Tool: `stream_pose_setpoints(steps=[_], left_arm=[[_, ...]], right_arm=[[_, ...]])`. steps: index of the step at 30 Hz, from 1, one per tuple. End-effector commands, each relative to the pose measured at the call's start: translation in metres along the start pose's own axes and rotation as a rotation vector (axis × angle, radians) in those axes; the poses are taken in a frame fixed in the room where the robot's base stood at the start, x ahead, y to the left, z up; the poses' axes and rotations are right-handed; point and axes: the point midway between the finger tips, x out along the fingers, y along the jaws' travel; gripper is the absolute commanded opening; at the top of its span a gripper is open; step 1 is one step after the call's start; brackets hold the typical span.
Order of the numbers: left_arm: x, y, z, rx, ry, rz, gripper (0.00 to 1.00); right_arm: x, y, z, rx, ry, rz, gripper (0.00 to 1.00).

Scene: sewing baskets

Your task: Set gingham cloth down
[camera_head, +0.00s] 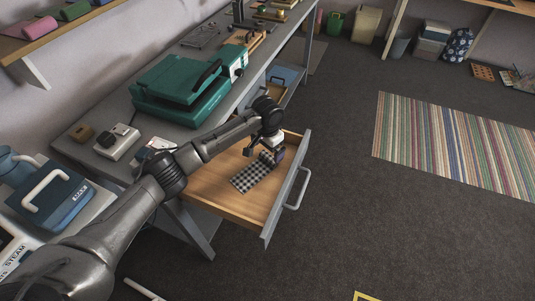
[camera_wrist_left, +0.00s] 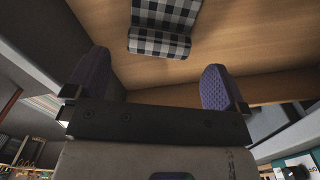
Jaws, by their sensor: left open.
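The black-and-white gingham cloth (camera_head: 250,176) lies flat on the wooden floor of the open drawer (camera_head: 216,187). In the left wrist view the cloth (camera_wrist_left: 162,30) shows at the top, with a fold along its near edge, and is apart from the fingers. My left gripper (camera_head: 269,157) is inside the drawer space, close to the far end of the cloth. In the left wrist view its two purple-padded fingers (camera_wrist_left: 157,88) are spread wide with nothing between them. My right gripper is not in view.
The drawer's grey front with its handle (camera_head: 298,190) stands out from the grey workbench. A green heat press (camera_head: 180,86) and a white device (camera_head: 117,141) stand on the bench. A blue case (camera_head: 52,194) is at the lower left. Carpet and a striped rug (camera_head: 455,140) lie open to the right.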

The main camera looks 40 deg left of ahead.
Motion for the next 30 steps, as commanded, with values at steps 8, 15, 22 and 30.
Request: stream_pose_setpoints(steps=[8,15,22,30], left_arm=[[-0.048,0.000,0.000,0.000,0.001,0.000,1.00],[-0.066,0.000,0.000,-0.001,-0.001,0.000,1.00],[-0.069,0.000,0.000,-0.001,-0.001,0.000,1.00],[-0.067,0.009,0.001,0.020,0.008,0.013,1.00]], right_arm=[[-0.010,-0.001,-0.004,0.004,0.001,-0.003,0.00],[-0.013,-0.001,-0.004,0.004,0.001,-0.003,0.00],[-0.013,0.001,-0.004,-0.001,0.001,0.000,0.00],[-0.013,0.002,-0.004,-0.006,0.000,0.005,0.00]])
